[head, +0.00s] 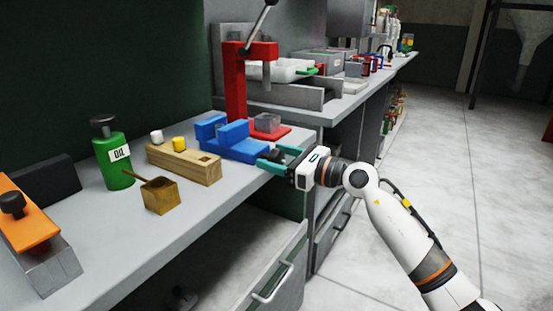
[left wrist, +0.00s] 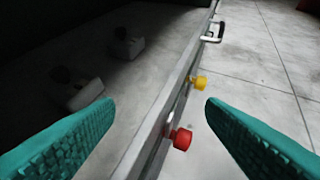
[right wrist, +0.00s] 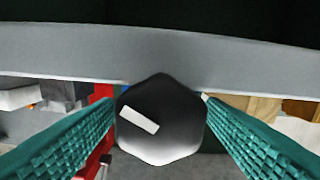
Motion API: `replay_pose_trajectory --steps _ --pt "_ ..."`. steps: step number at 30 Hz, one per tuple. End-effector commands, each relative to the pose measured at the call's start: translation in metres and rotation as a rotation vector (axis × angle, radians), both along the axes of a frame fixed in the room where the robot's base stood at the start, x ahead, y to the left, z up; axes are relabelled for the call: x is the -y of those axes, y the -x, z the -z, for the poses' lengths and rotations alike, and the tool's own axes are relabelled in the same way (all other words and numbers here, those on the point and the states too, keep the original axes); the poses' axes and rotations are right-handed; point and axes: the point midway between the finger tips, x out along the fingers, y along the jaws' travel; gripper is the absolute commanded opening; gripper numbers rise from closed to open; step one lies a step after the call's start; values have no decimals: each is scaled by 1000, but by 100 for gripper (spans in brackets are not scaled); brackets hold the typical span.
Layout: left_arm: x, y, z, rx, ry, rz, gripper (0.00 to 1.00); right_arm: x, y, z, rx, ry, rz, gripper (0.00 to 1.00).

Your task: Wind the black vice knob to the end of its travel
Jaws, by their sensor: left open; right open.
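The blue vice (head: 236,146) stands on the grey bench near its front edge. Its black knob (head: 278,155) faces the bench front. In the right wrist view the knob (right wrist: 160,135) is a dark hexagon with a white mark slanting down to the right. My right gripper (head: 277,158) is open, with its teal fingers on either side of the knob. I cannot tell whether they touch it. My left gripper (left wrist: 155,105) is open and empty in the left wrist view, and is out of the head view.
A red press (head: 236,85) stands behind the vice. An open drawer (head: 283,270) juts out below the bench.

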Motion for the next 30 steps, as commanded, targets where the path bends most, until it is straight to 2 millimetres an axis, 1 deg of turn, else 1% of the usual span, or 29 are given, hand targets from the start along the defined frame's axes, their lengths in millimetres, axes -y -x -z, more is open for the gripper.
replay_pose_trajectory --steps 9,10,15,18,21,23,26,30 --pt "1 -1 -1 9 2 1 65 -3 -2 0 0 1 1 65" --pt "1 -1 -1 9 2 1 65 -3 -2 0 -1 1 1 63" --pt "0 -1 -1 8 2 0 65 -3 -2 0 -1 1 1 35" --pt "0 -1 -1 8 2 0 65 -3 -2 0 -1 1 1 21" --pt "0 -1 0 10 2 0 65 -2 -2 1 4 4 1 21" --pt "2 -5 -4 42 10 2 65 -2 -2 1 16 12 1 21" --pt "8 -16 -16 142 34 11 65 -2 -2 2 52 38 1 21" --pt "16 -32 -39 312 74 22 65 -3 -2 2 117 85 1 21"
